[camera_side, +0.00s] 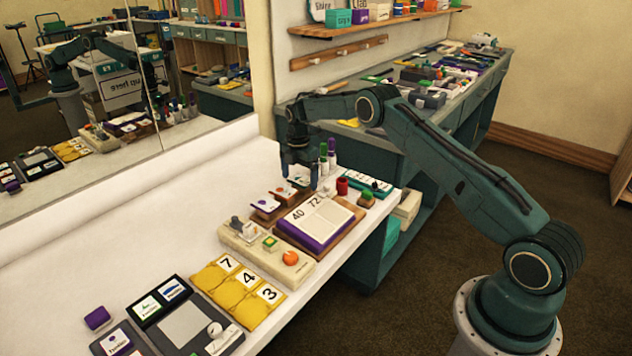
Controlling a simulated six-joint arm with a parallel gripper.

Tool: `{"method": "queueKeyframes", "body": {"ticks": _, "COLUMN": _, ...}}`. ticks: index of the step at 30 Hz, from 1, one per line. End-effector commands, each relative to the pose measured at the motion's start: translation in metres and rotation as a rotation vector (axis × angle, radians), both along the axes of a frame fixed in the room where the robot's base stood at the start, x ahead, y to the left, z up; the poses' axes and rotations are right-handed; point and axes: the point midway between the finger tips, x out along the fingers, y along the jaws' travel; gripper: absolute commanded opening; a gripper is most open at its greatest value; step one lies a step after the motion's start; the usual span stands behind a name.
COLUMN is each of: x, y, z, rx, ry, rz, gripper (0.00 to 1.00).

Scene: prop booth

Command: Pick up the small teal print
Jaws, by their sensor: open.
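My gripper (299,176) hangs pointing down over the far part of the white table, near the marker pens, with its fingers apart and nothing visible between them. I cannot tell for sure which item is the small teal print. A small square tile with a green-teal top (270,243) sits on the cream box with an orange knob. A small card with a blue picture (173,289) lies on the dark tray at the lower left. A teal strip with pale round marks (368,183) lies at the table's far right, right of my gripper.
Yellow number cards (238,288), a purple block (97,318) and upright marker pens (328,156) share the table. A mirror (110,90) stands behind.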

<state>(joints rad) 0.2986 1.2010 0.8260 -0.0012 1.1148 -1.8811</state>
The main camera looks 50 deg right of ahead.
Motion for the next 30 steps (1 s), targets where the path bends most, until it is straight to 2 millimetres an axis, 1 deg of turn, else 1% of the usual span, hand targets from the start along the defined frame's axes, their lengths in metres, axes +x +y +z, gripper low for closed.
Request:
{"method": "queueKeyframes", "body": {"ticks": 8, "x": 0.0, "y": 0.0, "z": -0.0004, "rx": 0.0, "ry": 0.0, "rz": 0.0, "gripper": 0.91}}
{"method": "queueKeyframes", "body": {"ticks": 9, "x": 0.0, "y": 0.0, "z": -0.0004, "rx": 0.0, "ry": 0.0, "rz": 0.0, "gripper": 0.87}}
{"method": "queueKeyframes", "body": {"ticks": 11, "x": 0.0, "y": 0.0, "z": -0.0004, "rx": 0.0, "ry": 0.0, "rz": 0.0, "gripper": 0.75}}
{"method": "queueKeyframes", "body": {"ticks": 15, "x": 0.0, "y": 0.0, "z": -0.0004, "rx": 0.0, "ry": 0.0, "rz": 0.0, "gripper": 0.48}}
{"method": "queueKeyframes", "body": {"ticks": 16, "x": 0.0, "y": 0.0, "z": -0.0004, "rx": 0.0, "ry": 0.0, "rz": 0.0, "gripper": 0.43}}
{"method": "queueKeyframes", "body": {"ticks": 30, "x": 0.0002, "y": -0.0001, "z": 0.0025, "rx": 0.0, "ry": -0.001, "rz": 0.0, "gripper": 0.43}}
